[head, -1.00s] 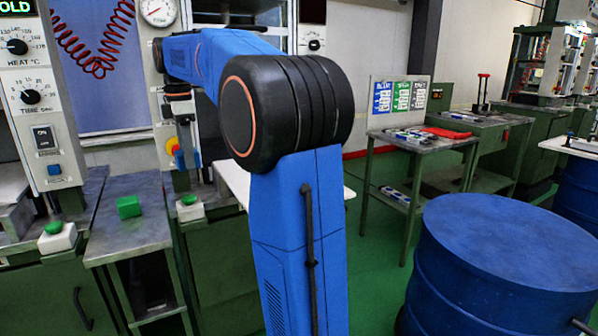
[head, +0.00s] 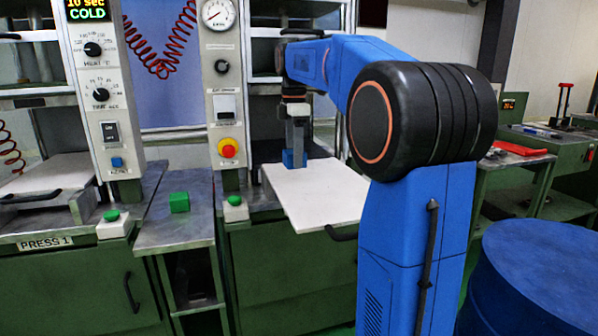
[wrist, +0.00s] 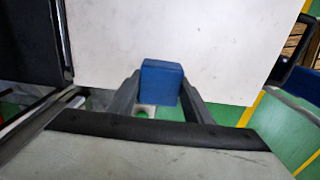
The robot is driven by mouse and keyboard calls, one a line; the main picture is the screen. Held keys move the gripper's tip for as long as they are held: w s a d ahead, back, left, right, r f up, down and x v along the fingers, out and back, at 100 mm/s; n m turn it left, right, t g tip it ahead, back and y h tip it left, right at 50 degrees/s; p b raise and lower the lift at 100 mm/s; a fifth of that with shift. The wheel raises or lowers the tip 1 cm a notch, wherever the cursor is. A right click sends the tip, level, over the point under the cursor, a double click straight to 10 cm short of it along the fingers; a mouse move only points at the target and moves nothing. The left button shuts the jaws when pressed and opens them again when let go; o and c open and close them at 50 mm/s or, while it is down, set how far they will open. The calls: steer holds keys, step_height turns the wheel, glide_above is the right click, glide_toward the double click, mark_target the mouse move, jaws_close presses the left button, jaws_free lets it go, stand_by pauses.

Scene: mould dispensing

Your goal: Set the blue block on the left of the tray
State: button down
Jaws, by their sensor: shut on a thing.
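The blue block (head: 294,158) is held between the fingers of my gripper (head: 297,150), at the back left corner of the white tray (head: 325,195) in the head view. In the wrist view the blue block (wrist: 160,82) sits between the two dark fingers of my gripper (wrist: 162,95), and the tray (wrist: 225,45) fills the space beyond it. The block overlaps the tray's near edge there. I cannot tell whether its bottom touches the tray.
A green block (head: 179,202) lies on the grey side table (head: 165,235). A green button box (head: 235,209) stands left of the tray. Press columns (head: 218,80) rise behind it. A blue drum (head: 530,270) stands at the right.

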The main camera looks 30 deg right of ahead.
mark_target(294, 182)
steer(key=shift+f, duration=2.45)
steer(key=shift+f, duration=0.1)
steer(key=c, duration=0.9)
jaws_free()
step_height(294, 182, up, 12)
steer(key=shift+r, duration=0.1)
steer(key=shift+s+a, duration=0.1)
